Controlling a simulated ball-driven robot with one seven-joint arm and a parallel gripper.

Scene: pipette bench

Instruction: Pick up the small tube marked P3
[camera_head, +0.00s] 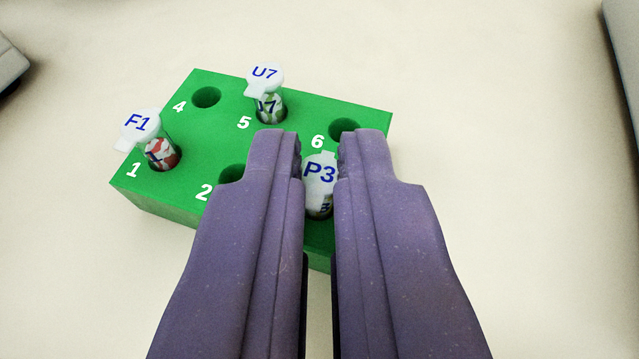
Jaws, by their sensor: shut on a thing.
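The small tube marked P3 (320,174) has a white cap with blue lettering. It is at the front right of the green rack (150,204), and its lower part is hidden, so I cannot tell if it is still seated in its hole. My purple gripper (319,160) reaches in from the bottom of the picture. Its two fingers are on either side of the P3 tube and shut on it. The right finger covers part of the rack's front right.
Tube F1 (142,124) stands in hole 1 and tube U7 (265,78) in hole 5. Holes 4 (206,97) and 6 (344,129) are empty; hole 2 (232,174) is partly covered by my left finger. Dark objects sit at the left and right edges. The pale table around the rack is clear.

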